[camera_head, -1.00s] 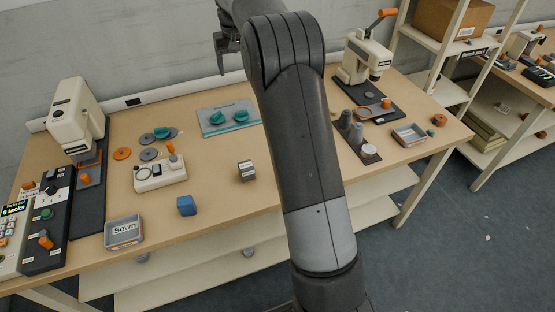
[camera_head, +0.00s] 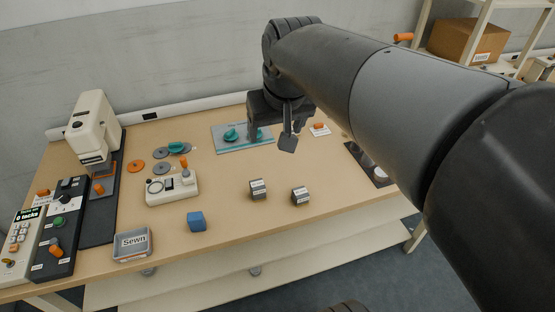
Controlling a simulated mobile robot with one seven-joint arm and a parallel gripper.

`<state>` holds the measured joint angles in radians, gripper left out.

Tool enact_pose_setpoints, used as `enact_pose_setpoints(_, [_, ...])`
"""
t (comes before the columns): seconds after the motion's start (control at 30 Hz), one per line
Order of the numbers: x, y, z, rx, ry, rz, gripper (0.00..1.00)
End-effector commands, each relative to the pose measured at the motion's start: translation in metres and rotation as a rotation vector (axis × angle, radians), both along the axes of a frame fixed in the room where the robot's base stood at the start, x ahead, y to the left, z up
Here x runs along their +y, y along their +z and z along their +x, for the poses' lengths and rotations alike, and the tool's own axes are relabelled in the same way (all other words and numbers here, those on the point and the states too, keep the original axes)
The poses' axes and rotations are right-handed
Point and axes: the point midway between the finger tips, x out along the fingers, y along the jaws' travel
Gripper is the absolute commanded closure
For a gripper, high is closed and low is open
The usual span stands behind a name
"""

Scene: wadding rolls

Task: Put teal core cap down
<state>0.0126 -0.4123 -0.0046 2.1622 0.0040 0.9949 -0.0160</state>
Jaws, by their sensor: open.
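Two teal core caps sit on the pale blue-grey mat (camera_head: 222,148) at the back of the table. The left cap (camera_head: 231,135) stands clear. The right cap (camera_head: 259,133) is partly hidden by a finger of my gripper. A third teal cap (camera_head: 176,147) lies on a grey disc further left. My gripper (camera_head: 270,141) is open, over the right end of the mat, with its fingers pointing down. One finger is beside the right cap and the other is near the mat's right edge. I cannot tell whether a finger touches the cap.
An orange piece (camera_head: 319,128) on a white card is right of my gripper. A cream machine (camera_head: 94,127) stands left.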

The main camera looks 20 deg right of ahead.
Motion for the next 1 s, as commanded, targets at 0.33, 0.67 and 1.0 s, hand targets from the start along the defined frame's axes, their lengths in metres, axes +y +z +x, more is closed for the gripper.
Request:
enact_pose_setpoints(0.33, [0.005,-0.048,-0.095,-0.082,0.002,0.000,0.27])
enact_pose_setpoints(0.67, [0.006,-0.059,-0.108,-0.095,0.002,0.000,0.27])
enact_pose_setpoints(1.0, [0.005,-0.058,-0.108,-0.095,0.002,0.000,0.27])
